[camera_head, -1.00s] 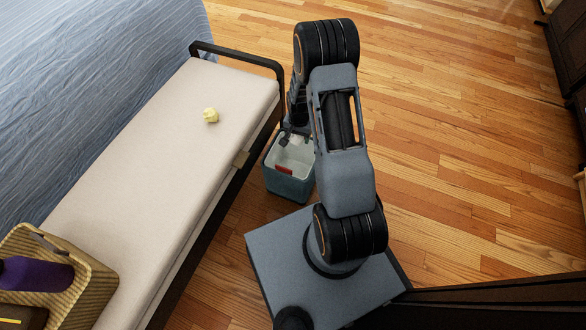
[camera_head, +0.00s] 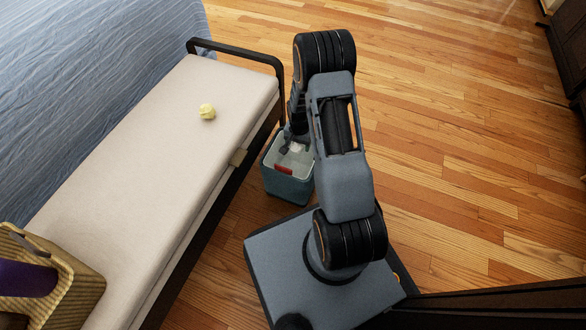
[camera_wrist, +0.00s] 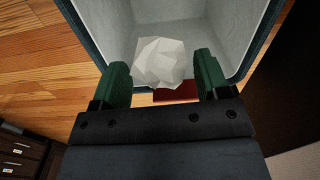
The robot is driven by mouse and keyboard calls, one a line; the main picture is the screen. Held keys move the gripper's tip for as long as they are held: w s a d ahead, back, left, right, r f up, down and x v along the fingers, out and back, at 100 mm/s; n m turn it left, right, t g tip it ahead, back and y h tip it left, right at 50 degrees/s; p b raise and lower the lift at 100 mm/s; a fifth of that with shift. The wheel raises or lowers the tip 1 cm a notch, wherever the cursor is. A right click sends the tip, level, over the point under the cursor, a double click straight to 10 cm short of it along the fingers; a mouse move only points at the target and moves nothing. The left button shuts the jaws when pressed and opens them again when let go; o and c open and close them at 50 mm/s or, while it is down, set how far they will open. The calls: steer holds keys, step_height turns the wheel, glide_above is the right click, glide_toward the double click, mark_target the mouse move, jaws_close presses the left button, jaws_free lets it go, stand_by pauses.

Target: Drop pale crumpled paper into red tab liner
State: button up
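The pale crumpled paper (camera_wrist: 160,62) is between the fingers of my gripper (camera_wrist: 163,78), sticking out past the fingertips. It looks held, though a narrow gap seems to show at the right finger. In the head view the paper (camera_head: 297,147) is small and partly hidden by my arm. The red tab liner (camera_head: 288,187) is a teal bin with a pale inside and a red tab on its near rim, standing on the floor. My gripper is over its opening. In the wrist view the paper overlaps the tab (camera_wrist: 175,93) and the pale interior (camera_wrist: 215,25).
A yellow crumpled ball (camera_head: 207,111) lies on the cream bench (camera_head: 150,170) beside the bin. A wicker basket (camera_head: 75,290) with a purple item stands at the bench's near end. A bed (camera_head: 90,80) lies left. The wooden floor (camera_head: 460,150) at right is open.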

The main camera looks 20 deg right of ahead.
steer(key=o, duration=0.5)
step_height(320, 180, up, 14)
steer(key=p, duration=0.5)
steer(key=shift+p, duration=0.4)
steer(key=shift+f, duration=0.1)
